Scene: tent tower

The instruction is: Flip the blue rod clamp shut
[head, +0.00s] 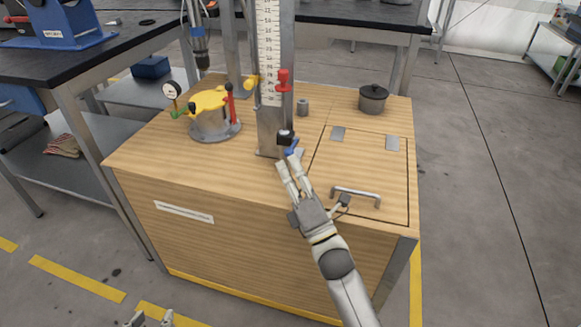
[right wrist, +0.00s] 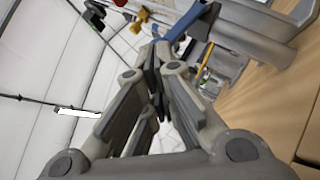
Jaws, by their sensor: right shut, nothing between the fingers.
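The blue rod clamp (head: 291,149) is low on the front of the upright metal column, just at the fingertips of my right gripper (head: 289,160). A black knob or block sits just above the blue part. In the right wrist view a blue bar (right wrist: 190,22) slants just beyond the fingertips (right wrist: 158,48). The right gripper is shut and empty, its fingers close to the clamp; whether they touch is unclear. The clamp's far side is hidden. My left gripper (head: 151,319) shows only as two separated fingertips at the bottom edge, away from the cabinet.
The wooden cabinet top (head: 245,182) carries a yellow-topped vessel (head: 209,101) with a gauge at left, and a dark lidded pot (head: 373,100) at right. A red handle (head: 284,80) sits higher on the column. A metal handle (head: 355,193) lies right of my gripper.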

